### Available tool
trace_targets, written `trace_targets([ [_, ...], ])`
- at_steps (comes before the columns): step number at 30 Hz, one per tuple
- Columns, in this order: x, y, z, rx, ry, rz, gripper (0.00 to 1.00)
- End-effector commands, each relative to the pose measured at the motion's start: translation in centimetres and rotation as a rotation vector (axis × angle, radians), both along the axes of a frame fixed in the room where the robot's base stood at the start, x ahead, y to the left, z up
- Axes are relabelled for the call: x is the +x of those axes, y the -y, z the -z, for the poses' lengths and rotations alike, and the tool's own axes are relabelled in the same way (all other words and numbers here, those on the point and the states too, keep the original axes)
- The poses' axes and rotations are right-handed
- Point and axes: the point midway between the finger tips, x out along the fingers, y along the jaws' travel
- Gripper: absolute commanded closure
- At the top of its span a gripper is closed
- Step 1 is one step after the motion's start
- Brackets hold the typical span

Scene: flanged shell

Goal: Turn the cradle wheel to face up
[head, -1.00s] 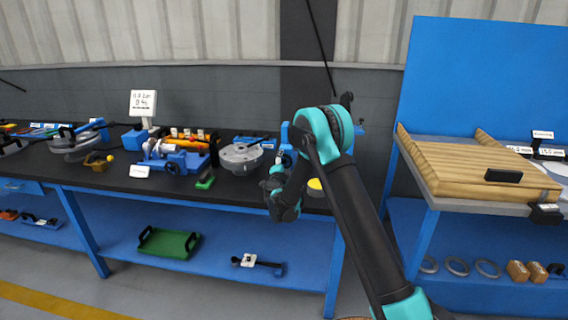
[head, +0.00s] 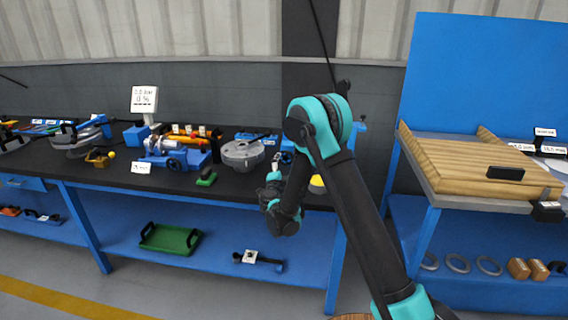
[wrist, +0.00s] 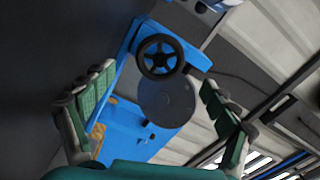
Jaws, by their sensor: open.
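In the wrist view a black spoked handwheel (wrist: 160,57) sits on a blue fixture (wrist: 150,128), beside a round dark grey disc (wrist: 167,103). My gripper (wrist: 158,105) is open and empty, with its green-padded fingers wide apart on either side of the fixture in the picture. No contact shows. In the head view a blue cradle-like fixture (head: 190,160) with a dark handwheel (head: 174,164) stands on the black bench. I cannot tell whether this is the fixture in the wrist view. My arm's end hangs at the bench's front edge, and its fingertips are hard to make out.
A grey flanged round part (head: 242,153) stands on the bench left of my arm. A small green-and-black block (head: 206,177) lies near the front edge. A display (head: 144,101) stands behind. A green tray (head: 170,239) is on the lower shelf. A wooden board (head: 470,165) is at right.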

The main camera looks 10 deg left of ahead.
Motion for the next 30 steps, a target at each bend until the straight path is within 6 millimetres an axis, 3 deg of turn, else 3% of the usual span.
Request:
trace_targets([
  [7,-3.2,-0.2,0.0,0.000,0.000,-0.002,0.13],
  [21,-3.7,-0.1,0.0,0.011,0.000,-0.001,0.13],
  [26,-4.1,-0.1,-0.1,0.125,0.006,-0.004,0.13],
  [30,-4.7,-0.1,-0.3,0.324,0.014,-0.009,0.13],
])
